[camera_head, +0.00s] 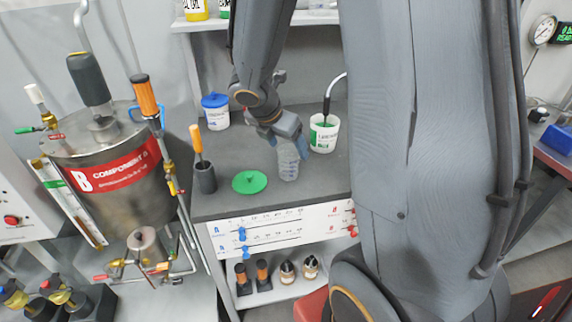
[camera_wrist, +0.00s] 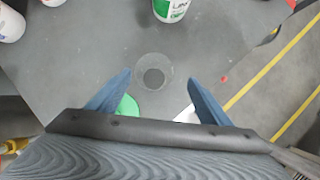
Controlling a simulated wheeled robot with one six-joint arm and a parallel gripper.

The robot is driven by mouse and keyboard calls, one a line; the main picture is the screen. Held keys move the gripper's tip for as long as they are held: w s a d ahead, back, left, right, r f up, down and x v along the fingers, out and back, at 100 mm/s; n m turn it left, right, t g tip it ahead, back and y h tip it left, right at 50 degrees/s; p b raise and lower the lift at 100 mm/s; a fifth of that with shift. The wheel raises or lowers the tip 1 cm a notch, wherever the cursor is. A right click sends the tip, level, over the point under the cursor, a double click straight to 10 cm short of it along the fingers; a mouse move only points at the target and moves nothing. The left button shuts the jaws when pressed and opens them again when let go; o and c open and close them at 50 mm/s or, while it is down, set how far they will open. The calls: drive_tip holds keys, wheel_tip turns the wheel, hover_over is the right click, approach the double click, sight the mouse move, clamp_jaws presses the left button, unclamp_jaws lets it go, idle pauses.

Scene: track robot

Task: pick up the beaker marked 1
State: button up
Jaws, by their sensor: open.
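A clear beaker (camera_head: 288,165) with faint bluish markings stands upright on the grey bench top; I cannot read a number on it. In the wrist view it shows from above as a faint transparent round outline (camera_wrist: 154,72). My gripper (camera_head: 287,138) is at the beaker's upper part and hides some of its rim. In the wrist view my gripper (camera_wrist: 161,78) is open, with one blue finger on each side and the beaker's outline between and slightly beyond the tips. I cannot tell whether the fingers touch it.
A green disc lid (camera_head: 250,182) lies left of the beaker. A dark holder (camera_head: 205,178) with an orange-handled tool stands further left. A white tub with green label (camera_head: 324,134) is close on the right. A blue-lidded jar (camera_head: 215,111) stands behind left.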

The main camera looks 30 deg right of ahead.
sight(284, 149)
drive_tip(key=shift+w+f+b, duration=0.45)
drive_tip(key=shift+f+b, duration=0.05)
drive_tip(key=shift+f, duration=0.15)
drive_tip(key=shift+w+f+b, duration=0.45)
drive_tip(key=shift+f, duration=0.15)
drive_tip(key=shift+s+b+x, duration=0.2)
drive_tip(key=shift+b+x, duration=0.2)
drive_tip(key=shift+x, duration=3.55)
drive_tip(key=shift+d, duration=0.15)
drive_tip(key=c, duration=1.1)
